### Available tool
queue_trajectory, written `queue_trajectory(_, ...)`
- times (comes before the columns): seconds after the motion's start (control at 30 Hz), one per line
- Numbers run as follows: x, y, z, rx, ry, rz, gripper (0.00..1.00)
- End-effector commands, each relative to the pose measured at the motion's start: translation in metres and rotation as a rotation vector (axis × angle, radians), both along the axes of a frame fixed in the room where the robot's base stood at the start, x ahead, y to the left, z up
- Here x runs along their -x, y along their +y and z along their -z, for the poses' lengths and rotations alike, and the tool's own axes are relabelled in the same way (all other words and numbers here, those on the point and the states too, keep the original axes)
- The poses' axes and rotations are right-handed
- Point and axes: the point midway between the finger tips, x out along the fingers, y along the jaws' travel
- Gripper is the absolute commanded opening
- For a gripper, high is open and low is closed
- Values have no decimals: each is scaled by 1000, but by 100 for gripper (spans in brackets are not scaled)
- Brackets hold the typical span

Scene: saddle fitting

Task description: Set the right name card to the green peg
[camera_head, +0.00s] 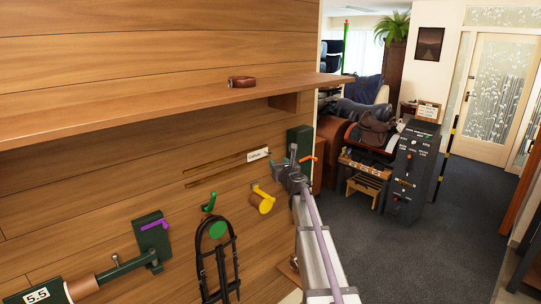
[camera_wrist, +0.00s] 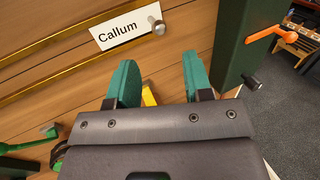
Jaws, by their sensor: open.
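A white name card (camera_head: 258,154) reading "Callum" sits at the right end of two brass rails on the wooden wall. It also shows in the wrist view (camera_wrist: 122,30), with a round metal knob at its right end. The green peg (camera_head: 209,201) is on the wall to the lower left of the card, above a hanging black bridle. In the wrist view a green peg (camera_wrist: 50,131) shows at the left. My gripper (camera_wrist: 158,72) is open with nothing between its green fingers. Its fingertips are just below the card in the wrist view.
A yellow peg (camera_head: 262,199), a purple peg (camera_head: 155,224) and an orange peg (camera_head: 307,158) are also on or beside the wall. The orange one is on a dark green post (camera_wrist: 240,45). A wooden shelf (camera_head: 180,106) juts out above the rails.

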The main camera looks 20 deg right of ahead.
Motion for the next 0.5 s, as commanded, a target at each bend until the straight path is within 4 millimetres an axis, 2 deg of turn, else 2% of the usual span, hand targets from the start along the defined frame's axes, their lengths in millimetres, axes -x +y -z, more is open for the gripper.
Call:
queue_trajectory(0.3,-73,-6,0,3,0,-2,46)
queue_trajectory(0.4,-91,-7,0,3,0,-3,46)
queue_trajectory(0.5,-98,-7,0,4,0,-3,46)
